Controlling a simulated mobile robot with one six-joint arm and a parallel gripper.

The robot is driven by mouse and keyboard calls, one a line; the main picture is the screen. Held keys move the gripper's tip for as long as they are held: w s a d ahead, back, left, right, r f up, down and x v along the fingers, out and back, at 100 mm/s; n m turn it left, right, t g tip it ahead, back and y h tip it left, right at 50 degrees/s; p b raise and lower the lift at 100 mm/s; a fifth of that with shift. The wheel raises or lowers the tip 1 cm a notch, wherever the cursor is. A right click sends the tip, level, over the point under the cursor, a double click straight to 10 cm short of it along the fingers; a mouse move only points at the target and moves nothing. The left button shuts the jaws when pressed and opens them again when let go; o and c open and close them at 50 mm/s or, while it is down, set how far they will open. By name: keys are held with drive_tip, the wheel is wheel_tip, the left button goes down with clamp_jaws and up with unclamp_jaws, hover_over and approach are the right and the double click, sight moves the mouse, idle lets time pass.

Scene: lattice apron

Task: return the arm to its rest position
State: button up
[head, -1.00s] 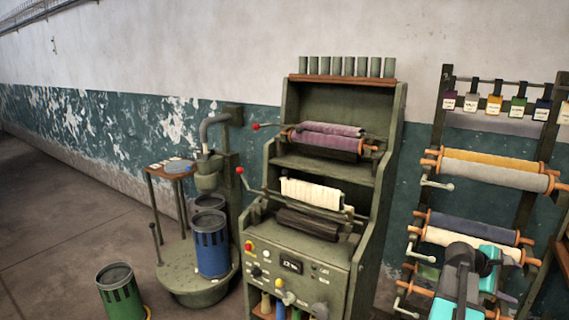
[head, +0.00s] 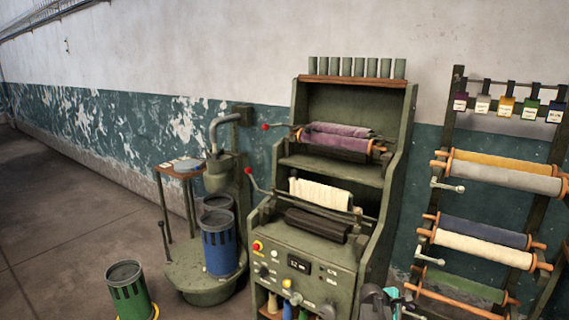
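A small dark and turquoise part of my arm (head: 374,298) shows at the bottom edge, right of centre, in front of the green machine's lower right side. The rest of my arm is outside the picture. I cannot make out my gripper or its fingers, nor whether it holds anything.
The green machine (head: 333,255) with rollers stands at centre. A rack of fabric rolls (head: 505,178) is close on the right. A blue slotted can (head: 219,250) stands on a round-based stand, and a green can (head: 129,290) on the floor. Open floor (head: 60,240) lies left.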

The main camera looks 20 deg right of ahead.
drive_tip(key=s+a+f+g+y, duration=0.1)
drive_tip(key=s+a+f+y, duration=0.15)
drive_tip(key=a+f, duration=0.85)
drive_tip(key=s+a+f+y, duration=0.1)
drive_tip(key=s+a+f, duration=0.2)
drive_tip(key=a+f, duration=0.8)
drive_tip(key=s+a+f+m+g+y, duration=0.2)
drive_tip(key=s+a+m, duration=0.2)
drive_tip(key=s+a, duration=0.6)
drive_tip(key=s+a+f+m+g+y, duration=0.2)
drive_tip(key=s+a+m, duration=0.3)
drive_tip(key=s+a, duration=0.4)
drive_tip(key=a+y, duration=0.1)
drive_tip(key=a, duration=0.2)
drive_tip(key=shift+s+a+f+m+g, duration=0.2)
drive_tip(key=shift+s+a+m+g, duration=0.1)
drive_tip(key=shift+s+a, duration=0.1)
drive_tip(key=shift+y, duration=0.25)
drive_tip(key=shift+c, duration=0.4)
